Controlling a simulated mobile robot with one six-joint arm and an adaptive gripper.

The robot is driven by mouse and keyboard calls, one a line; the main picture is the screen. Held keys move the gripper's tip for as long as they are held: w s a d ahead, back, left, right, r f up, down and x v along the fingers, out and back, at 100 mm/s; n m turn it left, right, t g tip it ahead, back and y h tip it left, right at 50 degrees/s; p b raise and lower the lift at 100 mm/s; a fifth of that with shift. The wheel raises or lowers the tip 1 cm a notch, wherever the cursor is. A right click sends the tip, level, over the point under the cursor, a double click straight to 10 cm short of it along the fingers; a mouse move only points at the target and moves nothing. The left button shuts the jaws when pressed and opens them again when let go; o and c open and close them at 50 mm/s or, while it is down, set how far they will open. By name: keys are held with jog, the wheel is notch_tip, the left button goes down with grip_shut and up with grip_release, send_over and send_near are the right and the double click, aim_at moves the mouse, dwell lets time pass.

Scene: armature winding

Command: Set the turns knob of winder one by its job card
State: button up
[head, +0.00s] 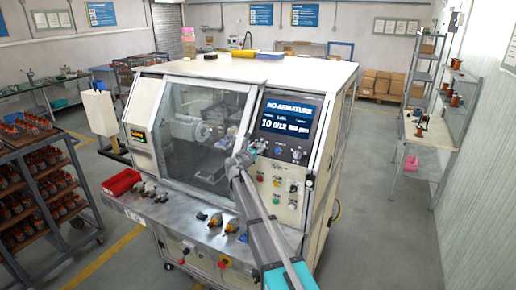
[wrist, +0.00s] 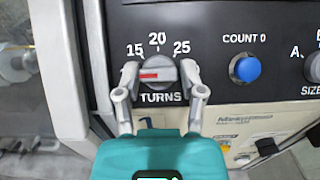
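The turns knob (wrist: 157,74) is a grey dial with a bar grip and a red mark. The bar lies about level, with the red mark toward the left, below the 15; the numbers 15, 20 and 25 arc above it. My gripper (wrist: 160,78) has its fingers spread, one at each end of the bar; whether they touch it is unclear. In the head view my gripper (head: 247,154) is at the left of winder one's control panel (head: 270,170). The winder's screen (head: 286,117) reads "NO ARMATURE". I cannot make out a job card clearly.
A blue COUNT 0 button (wrist: 245,69) sits right of the knob, and the SIZE knob (wrist: 314,67) is beyond it. The winder's glass door (head: 195,125) is left of the panel. A red tray (head: 121,182) and several small parts are on the front shelf.

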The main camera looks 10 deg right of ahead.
jog(key=shift+s+a, duration=0.1)
jog(key=v, duration=1.1)
jog(key=shift+s+a, duration=0.25)
jog(key=shift+s, duration=0.05)
jog(key=o, duration=0.4)
jog(key=shift+s, duration=0.1)
jog(key=shift+s+a, duration=0.45)
jog(key=shift+s, duration=0.1)
jog(key=shift+w, duration=0.1)
jog(key=x, duration=1.3)
jog(key=shift+w+d, duration=0.2)
jog(key=shift+w, duration=0.05)
